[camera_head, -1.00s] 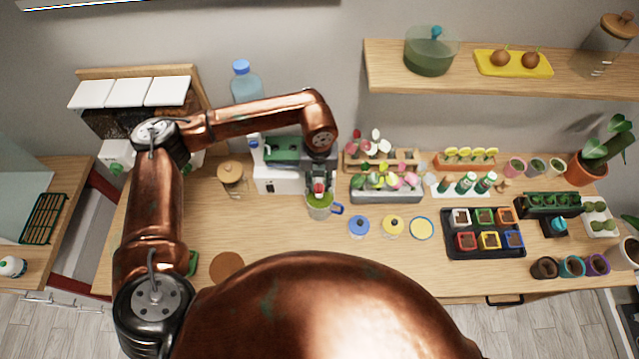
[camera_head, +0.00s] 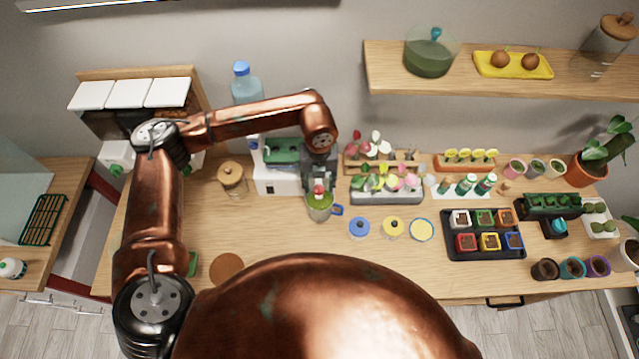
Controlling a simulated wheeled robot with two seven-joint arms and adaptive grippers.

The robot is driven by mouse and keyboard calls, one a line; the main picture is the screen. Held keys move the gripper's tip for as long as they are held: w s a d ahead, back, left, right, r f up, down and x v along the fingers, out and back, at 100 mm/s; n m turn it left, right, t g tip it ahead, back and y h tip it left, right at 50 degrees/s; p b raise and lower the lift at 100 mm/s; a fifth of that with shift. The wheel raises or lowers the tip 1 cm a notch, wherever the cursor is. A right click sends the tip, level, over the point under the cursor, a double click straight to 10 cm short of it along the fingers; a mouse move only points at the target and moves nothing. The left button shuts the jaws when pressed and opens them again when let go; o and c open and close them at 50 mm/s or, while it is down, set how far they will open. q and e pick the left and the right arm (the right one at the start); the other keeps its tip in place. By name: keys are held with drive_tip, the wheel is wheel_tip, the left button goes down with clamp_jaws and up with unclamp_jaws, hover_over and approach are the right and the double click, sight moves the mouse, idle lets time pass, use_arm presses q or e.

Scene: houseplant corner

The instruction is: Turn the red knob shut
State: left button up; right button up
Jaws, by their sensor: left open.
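The red knob (camera_head: 319,189) is a small red spot just below my left gripper, above a cup. My left gripper (camera_head: 319,183) comes down from the copper arm over the knob. It is open, with its fingers close to the knob; whether they touch it I cannot tell. The cup (camera_head: 320,211) has green in it and a blue handle on its right. A white box-shaped unit (camera_head: 277,181) with a green top stands just left of the gripper. The gripper hides much of what the knob sits on. My right gripper is not in view.
A wooden-lidded jar (camera_head: 231,178) stands left of the white unit. A planter rack (camera_head: 386,197) stands close on the right. Blue and yellow round lids (camera_head: 359,227) lie in front, and a black seedling tray (camera_head: 483,252) is further right. A blue-capped bottle (camera_head: 245,85) stands behind the arm.

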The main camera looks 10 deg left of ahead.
sight(319, 186)
use_arm(q)
wheel_tip(319, 186, up, 12)
idle(0.5)
idle(0.4)
